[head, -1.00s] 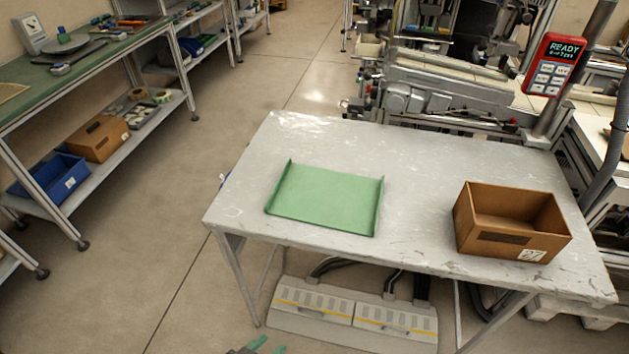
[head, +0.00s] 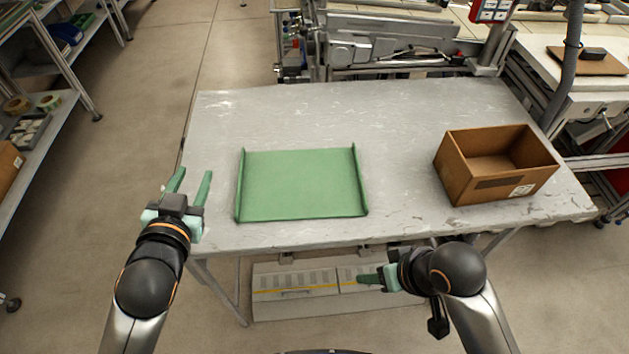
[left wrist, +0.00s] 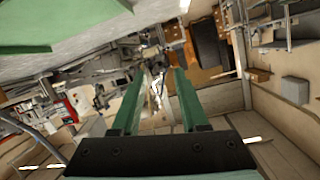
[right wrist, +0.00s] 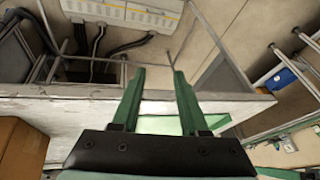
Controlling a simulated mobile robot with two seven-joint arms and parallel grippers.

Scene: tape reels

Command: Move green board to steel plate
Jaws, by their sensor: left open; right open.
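The green board (head: 302,185) lies flat on the grey worktable (head: 400,115), left of its middle, with raised edges on its left and right sides. It also shows at the top left of the left wrist view (left wrist: 50,22). My left gripper (head: 192,176) is open and empty, left of the board and apart from it, at the table's left front edge. My right gripper (head: 362,278) is open and empty, in front of the table's front edge, pointing left. I cannot pick out a steel plate for certain in the current views.
A brown open box (head: 497,165) stands on the table's right side. A machine (head: 395,45) is behind the table. Shelving (head: 45,110) stands at the far left. A brown panel (head: 588,62) with a dark object lies at the far right. The table between board and box is clear.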

